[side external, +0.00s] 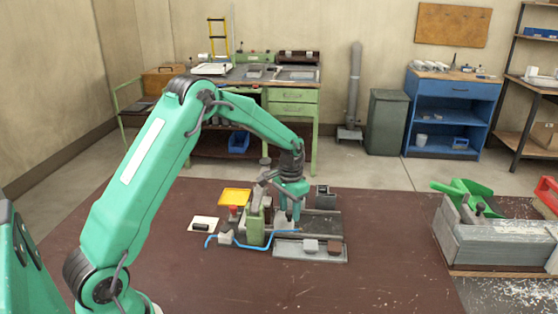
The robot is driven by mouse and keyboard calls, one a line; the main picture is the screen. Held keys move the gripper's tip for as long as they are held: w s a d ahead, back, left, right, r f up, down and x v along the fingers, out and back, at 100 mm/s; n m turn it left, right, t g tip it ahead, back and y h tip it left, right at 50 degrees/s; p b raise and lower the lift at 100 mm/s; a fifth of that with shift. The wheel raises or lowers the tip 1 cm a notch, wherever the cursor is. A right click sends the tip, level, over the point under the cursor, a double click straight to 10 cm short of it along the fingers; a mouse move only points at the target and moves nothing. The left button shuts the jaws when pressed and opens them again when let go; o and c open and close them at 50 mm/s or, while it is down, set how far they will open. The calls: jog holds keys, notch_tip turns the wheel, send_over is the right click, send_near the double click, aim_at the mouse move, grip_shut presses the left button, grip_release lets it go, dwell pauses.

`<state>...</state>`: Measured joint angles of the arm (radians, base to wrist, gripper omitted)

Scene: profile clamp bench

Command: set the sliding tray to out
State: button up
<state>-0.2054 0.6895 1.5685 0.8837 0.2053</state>
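My gripper (290,212) points down over the small clamp fixture in the middle of the brown bench. Its fingers are small and partly hidden by the fixture, so I cannot tell whether they are open or shut, or whether they touch anything. A flat grey tray (283,252) lies along the front of the fixture, with a light grey block (311,246) and a brown block (334,248) on it. A yellow tray (236,195) sits at the back left of the fixture. Which one is the sliding tray, and its position, is not clear.
A green upright clamp part (256,226), a red knob (233,210) and a blue hose (240,246) crowd the fixture's left side. A white card (204,223) lies farther left. The bench front is clear.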

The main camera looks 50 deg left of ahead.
grip_shut()
jog(key=w+d, duration=0.9)
jog(key=shift+w+d+r, duration=0.1)
jog(key=shift+w+d, duration=0.15)
jog(key=shift+w, duration=0.15)
jog(key=shift+d, duration=0.1)
jog(key=shift+o, duration=0.2)
grip_release()
jog(key=shift+o, duration=0.7)
jog(key=shift+s, duration=0.1)
notch_tip(320, 180, up, 8)
